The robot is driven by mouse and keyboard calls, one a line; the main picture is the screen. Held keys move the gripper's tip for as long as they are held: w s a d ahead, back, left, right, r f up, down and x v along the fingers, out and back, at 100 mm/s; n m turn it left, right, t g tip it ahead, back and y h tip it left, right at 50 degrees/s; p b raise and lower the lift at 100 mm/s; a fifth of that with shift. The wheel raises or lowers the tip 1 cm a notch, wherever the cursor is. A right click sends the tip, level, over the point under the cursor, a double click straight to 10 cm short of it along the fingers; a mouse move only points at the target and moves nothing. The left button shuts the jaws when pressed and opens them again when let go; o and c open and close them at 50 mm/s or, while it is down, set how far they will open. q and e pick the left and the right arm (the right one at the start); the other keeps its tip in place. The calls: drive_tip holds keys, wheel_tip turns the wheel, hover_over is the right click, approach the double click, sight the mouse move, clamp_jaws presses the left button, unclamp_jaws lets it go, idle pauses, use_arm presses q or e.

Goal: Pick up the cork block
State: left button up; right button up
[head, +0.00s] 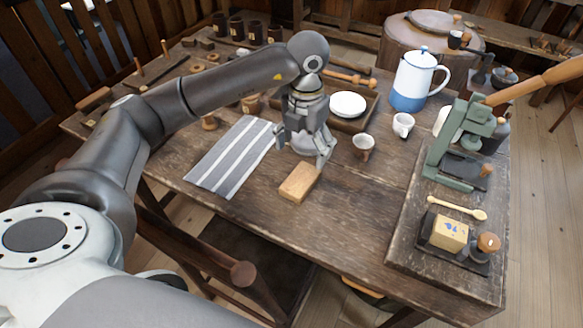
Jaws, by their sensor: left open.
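The cork block (299,182) is a light tan rectangular block lying flat on the wooden table, a little right of the picture's middle and near the table's front edge. My left gripper (304,158) is above and just behind the block, pointing down, with its fingers spread and nothing between them. I cannot tell whether a fingertip touches the block. My right gripper does not show.
A striped grey cloth (232,156) lies left of the block. Behind are a small cup (363,145), a white mug (403,125) and a blue-and-white pot (416,80). A green press (459,140) stands right. The table front is clear.

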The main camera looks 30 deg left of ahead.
use_arm(q)
hover_over(301, 178)
wheel_tip(301, 178, down, 4)
drive_tip(key=shift+f, duration=0.25)
drive_tip(key=shift+d+f, duration=0.1)
drive_tip(key=shift+f, duration=0.25)
drive_tip(key=shift+f+p, duration=0.35)
drive_tip(key=shift+f, duration=0.35)
wheel_tip(301, 178, down, 4)
drive_tip(key=shift+s+r+p, duration=0.1)
drive_tip(key=shift+r+p, duration=0.1)
drive_tip(key=shift+p, duration=0.1)
drive_tip(key=shift+f, duration=0.45)
drive_tip(key=c, duration=1.1)
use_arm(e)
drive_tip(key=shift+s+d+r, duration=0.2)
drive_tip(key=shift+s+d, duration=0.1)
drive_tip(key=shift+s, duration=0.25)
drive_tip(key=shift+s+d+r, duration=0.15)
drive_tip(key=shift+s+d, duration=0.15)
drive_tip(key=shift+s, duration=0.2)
use_arm(q)
drive_tip(key=shift+o, duration=0.2)
drive_tip(key=shift+r, duration=0.15)
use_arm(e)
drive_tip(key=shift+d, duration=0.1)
